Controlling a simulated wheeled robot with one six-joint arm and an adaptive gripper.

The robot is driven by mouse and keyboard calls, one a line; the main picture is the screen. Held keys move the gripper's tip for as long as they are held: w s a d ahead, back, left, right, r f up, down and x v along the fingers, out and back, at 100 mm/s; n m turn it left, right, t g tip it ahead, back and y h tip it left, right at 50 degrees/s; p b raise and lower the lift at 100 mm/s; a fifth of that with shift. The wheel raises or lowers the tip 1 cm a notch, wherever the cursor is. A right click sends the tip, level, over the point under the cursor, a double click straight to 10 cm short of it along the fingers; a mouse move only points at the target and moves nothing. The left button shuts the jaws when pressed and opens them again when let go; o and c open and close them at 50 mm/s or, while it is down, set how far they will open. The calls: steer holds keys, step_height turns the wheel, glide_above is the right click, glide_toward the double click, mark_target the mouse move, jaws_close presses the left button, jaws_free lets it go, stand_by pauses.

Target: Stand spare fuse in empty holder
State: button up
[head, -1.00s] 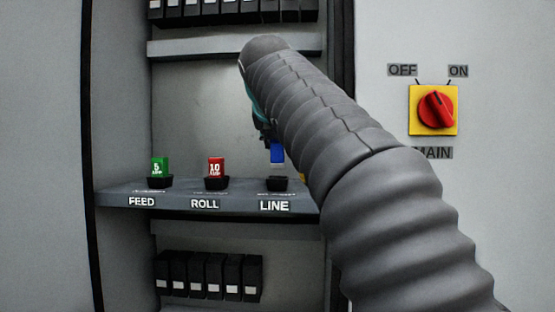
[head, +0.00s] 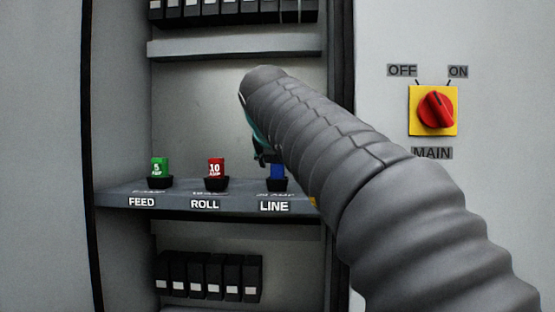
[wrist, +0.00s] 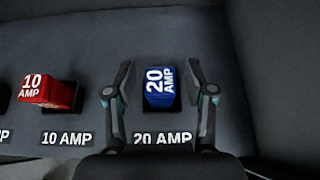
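The blue 20 AMP fuse (head: 278,171) stands upright in the black LINE holder (head: 277,185) on the grey shelf. In the wrist view the blue fuse (wrist: 159,90) is between my two fingers, above the 20 AMP label. My gripper (wrist: 160,70) is open, with a gap showing on each side of the fuse. In the head view my gripper (head: 262,157) is mostly hidden behind my arm, just above the LINE holder. The fuse's base and much of its holder are hidden.
A red 10 AMP fuse (head: 216,167) stands in the ROLL holder and a green 5 AMP fuse (head: 159,166) in the FEED holder, both to the left. A shelf (head: 230,48) runs above. The red main switch (head: 436,109) is on the right panel.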

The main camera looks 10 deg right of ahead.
steer(key=shift+s, duration=0.1)
steer(key=v, duration=1.2)
